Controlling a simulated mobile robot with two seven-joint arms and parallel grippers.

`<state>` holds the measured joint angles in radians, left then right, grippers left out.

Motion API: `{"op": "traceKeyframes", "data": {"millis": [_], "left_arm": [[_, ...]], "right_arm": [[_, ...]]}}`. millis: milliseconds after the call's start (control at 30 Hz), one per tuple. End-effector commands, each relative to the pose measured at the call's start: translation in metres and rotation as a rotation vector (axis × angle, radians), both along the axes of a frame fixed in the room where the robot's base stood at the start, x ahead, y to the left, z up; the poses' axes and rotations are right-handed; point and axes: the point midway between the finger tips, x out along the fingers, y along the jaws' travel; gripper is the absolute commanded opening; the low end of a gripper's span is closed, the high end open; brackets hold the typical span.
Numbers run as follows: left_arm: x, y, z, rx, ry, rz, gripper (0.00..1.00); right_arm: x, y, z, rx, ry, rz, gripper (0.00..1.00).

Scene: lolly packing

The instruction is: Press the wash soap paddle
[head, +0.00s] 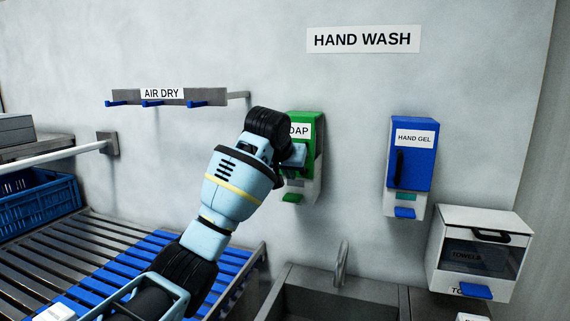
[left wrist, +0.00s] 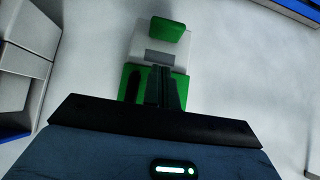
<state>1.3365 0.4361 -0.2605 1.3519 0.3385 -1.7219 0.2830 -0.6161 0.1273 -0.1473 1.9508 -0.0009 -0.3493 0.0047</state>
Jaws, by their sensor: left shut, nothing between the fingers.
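The soap dispenser (head: 312,140) is green above and white below, mounted on the wall. Its green paddle (head: 292,198) sticks out at the bottom. My left gripper (head: 296,162) is in front of the dispenser's body, above the paddle, and covers part of its label. In the left wrist view the dispenser appears upside down, with the paddle (left wrist: 170,33) at the top, beyond the fingertips. The left gripper (left wrist: 166,80) is shut and empty there, apart from the paddle. I cannot tell whether the fingers touch the dispenser's front. My right gripper is not in view.
A blue hand gel dispenser (head: 409,165) hangs to the right, with a towel box (head: 505,225) beyond it. A sink (head: 318,291) with a tap (head: 341,262) is below. An air dry rack (head: 180,97) and a roller conveyor (head: 100,245) are at the left.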

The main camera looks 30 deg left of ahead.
Motion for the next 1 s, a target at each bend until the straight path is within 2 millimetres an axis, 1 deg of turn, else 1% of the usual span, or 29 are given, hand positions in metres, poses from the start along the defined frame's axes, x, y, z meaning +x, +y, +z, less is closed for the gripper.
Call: {"op": "traceKeyframes", "data": {"millis": [33,100,233,400,567,867,1000], "left_arm": [[0.006,0.001,-0.008,-0.001,0.004,0.000,0.00],[0.014,0.003,-0.016,0.000,0.004,0.000,0.00],[0.012,0.003,-0.035,0.001,0.001,0.000,0.00],[0.012,0.003,-0.048,0.002,-0.002,0.000,0.00],[0.012,0.003,-0.051,0.001,-0.002,-0.001,0.00],[0.012,0.003,-0.052,0.000,-0.001,0.000,0.00],[0.021,0.003,-0.059,-0.002,0.004,0.001,0.00]], "right_arm": [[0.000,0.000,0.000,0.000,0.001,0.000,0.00],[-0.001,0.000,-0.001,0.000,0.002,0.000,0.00],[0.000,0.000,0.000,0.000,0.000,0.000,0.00],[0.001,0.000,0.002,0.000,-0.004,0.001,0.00],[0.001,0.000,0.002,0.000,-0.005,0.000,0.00],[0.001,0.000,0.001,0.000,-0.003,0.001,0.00],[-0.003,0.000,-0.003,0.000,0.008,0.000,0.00]]}}
